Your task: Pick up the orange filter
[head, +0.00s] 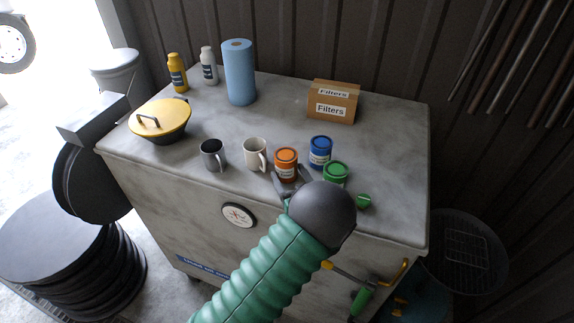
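The orange filter (286,166) is a small orange can with a pale label, upright near the front edge of the grey cabinet top. My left gripper (291,179) reaches it from the front, with dark fingers apart at the lower left and lower right of the can. The fingers look open, and I cannot tell whether they touch it. The dark round wrist of my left arm hides part of the gripper. My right gripper is not in view.
A blue can (320,152) and a green can (336,172) stand close on the right. A white mug (255,154) and a grey mug (213,155) stand left. A Filters box (332,101) and blue roll (239,73) are behind.

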